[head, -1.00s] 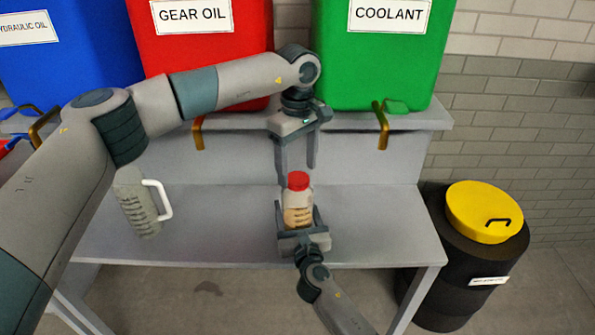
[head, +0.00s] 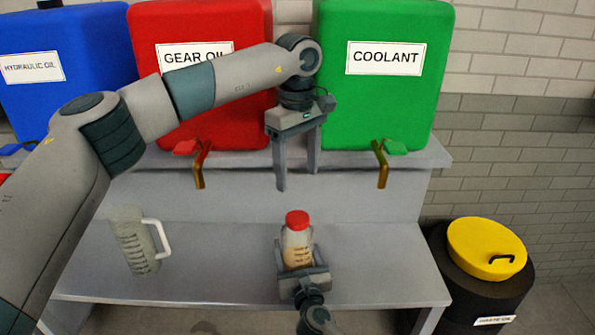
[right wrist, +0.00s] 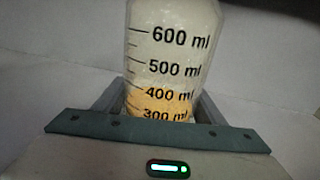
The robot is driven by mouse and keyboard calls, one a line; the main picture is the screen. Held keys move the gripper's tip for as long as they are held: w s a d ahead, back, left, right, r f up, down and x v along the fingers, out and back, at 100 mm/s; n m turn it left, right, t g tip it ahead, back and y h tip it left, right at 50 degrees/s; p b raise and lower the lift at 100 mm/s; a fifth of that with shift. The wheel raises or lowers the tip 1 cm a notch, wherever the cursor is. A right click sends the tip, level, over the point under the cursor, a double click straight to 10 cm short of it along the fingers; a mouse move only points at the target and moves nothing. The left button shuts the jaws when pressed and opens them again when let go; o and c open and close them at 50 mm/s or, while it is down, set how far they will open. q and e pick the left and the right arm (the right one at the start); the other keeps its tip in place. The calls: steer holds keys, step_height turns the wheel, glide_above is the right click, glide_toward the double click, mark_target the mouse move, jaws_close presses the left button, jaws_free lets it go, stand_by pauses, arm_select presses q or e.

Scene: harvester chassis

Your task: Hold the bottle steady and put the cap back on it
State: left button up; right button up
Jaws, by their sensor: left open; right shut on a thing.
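The bottle (head: 298,252) is clear, with amber liquid in its lower part, and stands upright at the front of the bench. The red cap (head: 297,219) sits on top of its neck; whether it is screwed tight cannot be told. My right gripper (head: 298,244) is shut around the bottle's body from the front. The right wrist view shows the bottle's graduated wall (right wrist: 170,55) between the fingers; its top is out of that picture. My left gripper (head: 297,181) is open and empty, pointing down above the cap, with a clear gap below its fingertips.
A graduated jug (head: 135,245) with a white handle stands on the bench (head: 215,270) at left. Blue, red (head: 205,120) and green (head: 385,105) tanks stand on the shelf behind, with brass spouts. A black drum with a yellow lid (head: 487,248) is at right.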

steer(key=o, duration=2.2)
steer(key=shift+s, duration=0.1)
steer(key=s+d, duration=0.1)
steer(key=s, duration=0.4)
steer(key=s+d, duration=0.1)
steer(key=s, duration=0.5)
steer(key=s+d+b, duration=0.1)
steer(key=s, duration=0.5)
steer(key=shift+d, duration=0.15)
